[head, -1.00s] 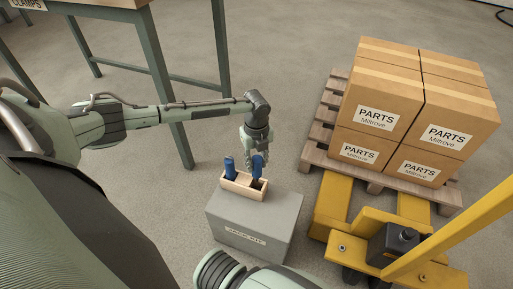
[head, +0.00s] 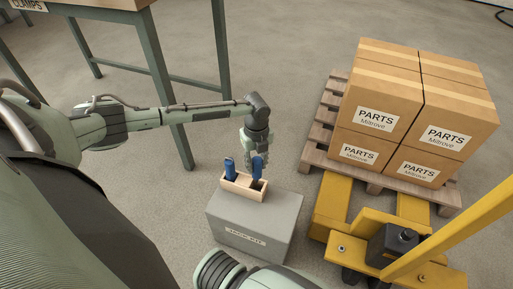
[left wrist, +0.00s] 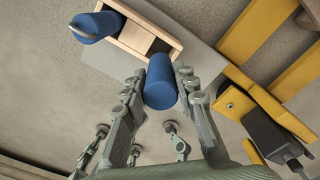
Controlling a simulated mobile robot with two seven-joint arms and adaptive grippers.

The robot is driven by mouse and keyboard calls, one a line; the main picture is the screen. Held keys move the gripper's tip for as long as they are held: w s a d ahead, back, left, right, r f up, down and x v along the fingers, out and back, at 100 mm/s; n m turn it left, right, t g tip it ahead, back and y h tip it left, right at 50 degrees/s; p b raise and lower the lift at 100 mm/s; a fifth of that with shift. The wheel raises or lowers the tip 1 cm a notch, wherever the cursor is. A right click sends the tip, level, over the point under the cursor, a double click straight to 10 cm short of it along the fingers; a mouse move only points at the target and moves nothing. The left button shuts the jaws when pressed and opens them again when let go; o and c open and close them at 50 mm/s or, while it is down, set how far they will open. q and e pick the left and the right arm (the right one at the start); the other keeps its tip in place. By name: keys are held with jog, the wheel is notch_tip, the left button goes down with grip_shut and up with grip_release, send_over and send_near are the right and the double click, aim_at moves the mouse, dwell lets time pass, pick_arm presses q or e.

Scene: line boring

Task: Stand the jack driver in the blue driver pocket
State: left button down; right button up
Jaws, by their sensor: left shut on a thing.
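My left gripper (head: 258,158) is shut on a blue-handled driver (left wrist: 160,82), with its fingers on either side of the handle. The driver is upright over the right end of a small wooden holder (head: 234,189) on top of the grey jack kit box. In the left wrist view the holder (left wrist: 152,27) shows a dark pocket beside the handle. The driver's lower end is hidden by the handle there, so I cannot tell how deep it sits. A second blue-handled tool (head: 229,167) stands at the holder's left end; a metal end shows on it (left wrist: 90,27). My right gripper is out of view.
The grey box (head: 247,236) is labelled JACK KIT. To the right, a yellow pallet jack (head: 332,205) stands by a wooden pallet (head: 318,150) stacked with parts cartons (head: 395,120). A green-legged bench (head: 172,110) stands behind my left arm. Bare floor lies between.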

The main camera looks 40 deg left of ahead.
aim_at(257, 170)
pick_arm(q)
jog(key=shift+f, duration=0.45)
jog(key=shift+f+b, duration=0.35)
jog(key=shift+p, duration=0.35)
jog(key=shift+f, duration=0.15)
dwell(0.5)
jog(key=shift+f+b, duration=0.4)
jog(key=shift+f, duration=0.1)
jog(key=shift+f, duration=0.1)
dwell(0.4)
jog(key=shift+f, duration=0.25)
dwell(0.4)
